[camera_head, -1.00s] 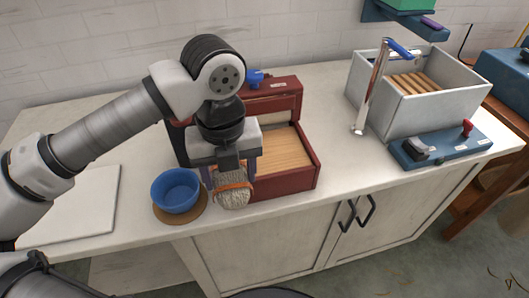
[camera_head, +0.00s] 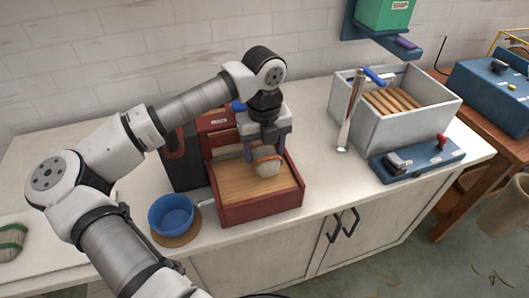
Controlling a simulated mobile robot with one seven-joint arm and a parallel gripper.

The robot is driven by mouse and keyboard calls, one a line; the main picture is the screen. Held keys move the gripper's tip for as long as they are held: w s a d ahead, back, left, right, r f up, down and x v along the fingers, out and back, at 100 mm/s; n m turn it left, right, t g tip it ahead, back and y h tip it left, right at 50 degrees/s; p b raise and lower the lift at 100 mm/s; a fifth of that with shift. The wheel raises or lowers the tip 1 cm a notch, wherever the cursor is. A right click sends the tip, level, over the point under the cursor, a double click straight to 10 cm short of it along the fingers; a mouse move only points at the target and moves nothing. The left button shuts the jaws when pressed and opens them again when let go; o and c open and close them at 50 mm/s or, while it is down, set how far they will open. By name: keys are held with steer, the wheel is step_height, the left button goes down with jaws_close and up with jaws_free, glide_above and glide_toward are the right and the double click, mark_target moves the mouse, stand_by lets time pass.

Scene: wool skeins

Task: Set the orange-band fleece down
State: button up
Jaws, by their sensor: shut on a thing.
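The orange-band fleece (camera_head: 267,167), a pale woolly bundle with an orange band, is in my gripper (camera_head: 264,155). My gripper points down and is shut on the fleece. It holds the fleece over the wooden floor of the red tray (camera_head: 262,213), toward the tray's back right. I cannot tell whether the fleece touches the wooden floor.
A blue bowl (camera_head: 171,214) on a round brown mat stands left of the tray. A grey basin (camera_head: 415,118) with wooden slats, a tap (camera_head: 350,120) and a blue panel (camera_head: 418,159) are at right. A green-banded bundle (camera_head: 12,241) lies at far left.

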mark_target(264, 151)
step_height(264, 151, down, 3)
steer(key=shift+r+p, duration=0.1)
steer(key=shift+p, duration=0.7)
steer(key=shift+f, duration=0.4)
steer(key=shift+w+f+b, duration=0.1)
steer(key=shift+f+b, duration=0.15)
steer(key=shift+b, duration=0.1)
steer(key=o, duration=1)
steer(key=shift+r, duration=0.1)
steer(key=shift+c, duration=0.2)
steer(key=shift+r, duration=0.15)
steer(key=shift+r+p, duration=0.15)
steer(key=shift+p, duration=0.25)
step_height(264, 151, up, 12)
steer(key=b, duration=0.3)
steer(key=shift+b, duration=0.3)
